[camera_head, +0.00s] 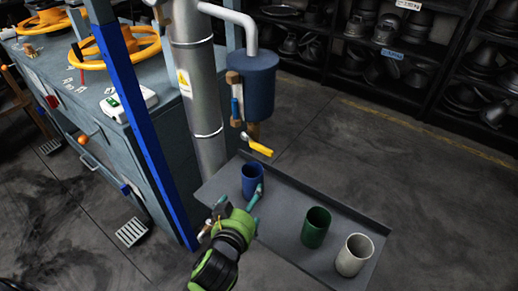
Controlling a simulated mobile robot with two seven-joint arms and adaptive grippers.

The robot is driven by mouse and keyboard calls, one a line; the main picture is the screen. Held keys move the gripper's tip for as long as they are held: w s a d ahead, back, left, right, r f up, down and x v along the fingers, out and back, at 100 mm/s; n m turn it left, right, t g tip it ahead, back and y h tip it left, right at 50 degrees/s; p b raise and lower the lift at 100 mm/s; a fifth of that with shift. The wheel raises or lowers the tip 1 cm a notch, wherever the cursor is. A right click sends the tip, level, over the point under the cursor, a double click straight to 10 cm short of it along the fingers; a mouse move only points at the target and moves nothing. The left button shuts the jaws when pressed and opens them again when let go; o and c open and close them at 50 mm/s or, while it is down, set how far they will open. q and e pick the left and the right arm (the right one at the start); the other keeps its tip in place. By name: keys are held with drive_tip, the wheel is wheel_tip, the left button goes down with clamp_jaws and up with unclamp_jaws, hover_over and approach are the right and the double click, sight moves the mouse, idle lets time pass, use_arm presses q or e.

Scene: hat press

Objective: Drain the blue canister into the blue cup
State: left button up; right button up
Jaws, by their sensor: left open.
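The blue canister (254,86) hangs beside a grey metal column. A brown fitting and a yellow lever (260,148) are at its lower end. My left gripper (240,195) is open at the near side of the blue cup, with one finger by the cup's right side. I cannot tell whether it touches the cup. The cup's lower part is partly hidden by the gripper. My right gripper is not in view.
A green cup (316,227) and a white cup (354,255) stand farther right on the tray. A blue post (137,120) and the metal column (200,100) rise left of the tray. A workbench with yellow handwheels (130,47) is at left; shelves of hats are behind.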

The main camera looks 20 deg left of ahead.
sight(260, 149)
use_arm(q)
drive_tip(key=c, duration=0.3)
drive_tip(key=shift+d+r+p, duration=0.2)
drive_tip(key=shift+d+p, duration=0.05)
drive_tip(key=shift+p, duration=0.05)
drive_tip(key=c, duration=0.7)
drive_tip(key=s+d+r+n+t+h+p, duration=0.15)
drive_tip(key=d+r+n+h+p, duration=0.45)
drive_tip(key=r+h+p, duration=0.6)
drive_tip(key=w+a+r+n+t+y+p, duration=0.2)
drive_tip(key=a+n+y+p, duration=0.3)
drive_tip(key=a+n+p, duration=0.15)
drive_tip(key=shift+n, duration=0.45)
drive_tip(key=x, duration=0.6)
drive_tip(key=shift+f, duration=0.15)
clamp_jaws()
